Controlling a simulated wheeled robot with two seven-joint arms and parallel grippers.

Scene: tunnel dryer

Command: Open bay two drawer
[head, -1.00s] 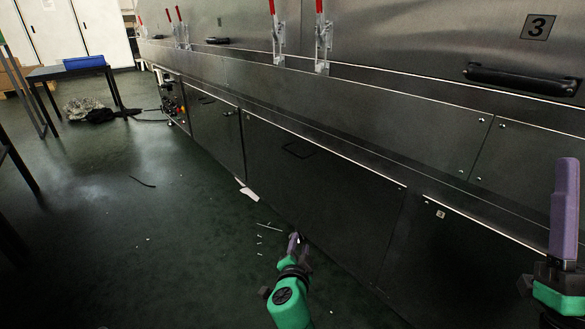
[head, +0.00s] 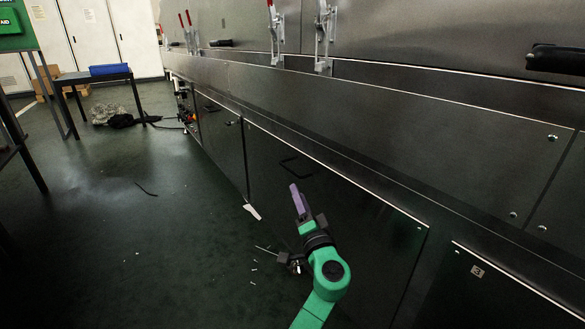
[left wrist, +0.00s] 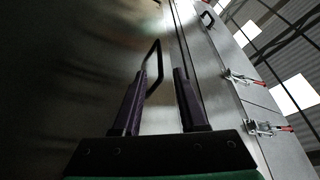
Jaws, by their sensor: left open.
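The drawer front (head: 345,215) left of the panel marked 3 is dark metal and looks closed; I see no number on it. Its black loop handle (head: 297,167) is near its top edge. My left gripper (head: 295,186), with purple fingers on a green arm, is just below this handle in the head view. In the left wrist view the left gripper (left wrist: 160,72) is open, and the handle (left wrist: 156,60) stands between its fingertips in the picture, close to the left finger. I cannot tell if they touch. My right gripper is out of view.
The panel marked 3 (head: 510,295) is at the lower right. A further panel (head: 220,140) with a handle is at the left. Red-handled clamps (head: 322,35) line the dryer above. A table (head: 95,77) with a blue bin stands far left.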

